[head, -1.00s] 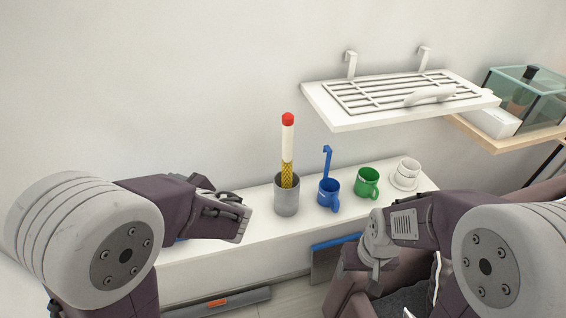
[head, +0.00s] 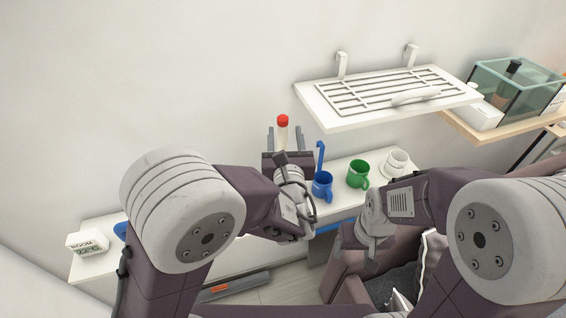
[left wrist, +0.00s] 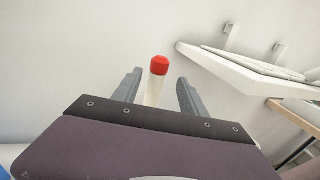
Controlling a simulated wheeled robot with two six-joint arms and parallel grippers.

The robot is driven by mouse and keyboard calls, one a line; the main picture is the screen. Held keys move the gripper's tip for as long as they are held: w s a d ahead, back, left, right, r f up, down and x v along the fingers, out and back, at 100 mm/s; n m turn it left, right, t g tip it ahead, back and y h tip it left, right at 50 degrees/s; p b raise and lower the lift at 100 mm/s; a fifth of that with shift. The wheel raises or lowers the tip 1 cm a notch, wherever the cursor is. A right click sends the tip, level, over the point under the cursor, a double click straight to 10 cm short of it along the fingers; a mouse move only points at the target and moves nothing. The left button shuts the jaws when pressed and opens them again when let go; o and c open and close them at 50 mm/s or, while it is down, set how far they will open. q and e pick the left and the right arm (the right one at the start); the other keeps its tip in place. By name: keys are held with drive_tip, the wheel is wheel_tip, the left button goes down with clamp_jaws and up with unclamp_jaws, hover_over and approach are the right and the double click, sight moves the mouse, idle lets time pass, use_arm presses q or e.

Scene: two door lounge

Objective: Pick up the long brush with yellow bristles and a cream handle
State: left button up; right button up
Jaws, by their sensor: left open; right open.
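The long brush (head: 282,131) stands upright; its red-tipped cream handle shows in the head view between the fingers of my left gripper (head: 286,138). In the left wrist view the handle (left wrist: 154,88) rises between the two open fingers of my left gripper (left wrist: 157,88), with a visible space on each side. The yellow bristles and the grey cup are hidden behind my left arm. My right gripper (head: 368,250) is open and empty, low in front of the shelf at the right.
On the white shelf (head: 95,262) stand a blue mug (head: 322,186), a green mug (head: 358,174), white cups (head: 396,162) and a white box (head: 88,242). A white rack shelf (head: 350,117) juts from the wall at upper right, near my left gripper. A glass tank (head: 515,85) stands further right.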

sight(283, 128)
use_arm(q)
drive_tip(key=w, duration=0.1)
drive_tip(key=w+p, duration=0.1)
drive_tip(key=w, duration=0.2)
drive_tip(key=shift+w+a+r, duration=0.1)
drive_tip(key=shift+a+r, duration=0.05)
drive_tip(key=shift+a, duration=0.2)
drive_tip(key=shift+w, duration=0.2)
drive_tip(key=shift+s, duration=0.2)
drive_tip(key=c, duration=0.7)
clamp_jaws()
